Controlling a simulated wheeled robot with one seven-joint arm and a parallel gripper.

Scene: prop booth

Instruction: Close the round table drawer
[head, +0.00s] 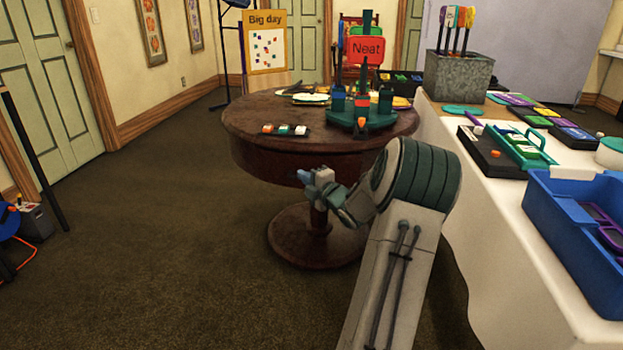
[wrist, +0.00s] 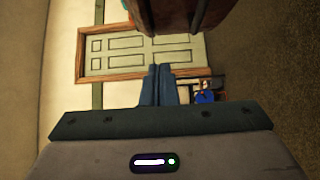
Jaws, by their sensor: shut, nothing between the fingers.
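The round table (head: 250,125) is dark brown wood on a single pedestal, in the middle of the head view. My gripper (head: 304,177) is just in front of its apron, below the tabletop edge, pointing left. In the wrist view my gripper (wrist: 158,70) is shut and empty, its two blue-grey fingers together. Dark brown wood of the table (wrist: 165,12) shows at the top of the wrist view, close beside the fingertips, with a gap between two parts. I cannot tell which part is the drawer or how far it stands out. Contact is not visible.
Pens, a small tray (head: 284,130) and a green holder (head: 362,121) stand on the round table. A white-covered table (head: 480,235) with a blue crate (head: 560,230) is close on the right.

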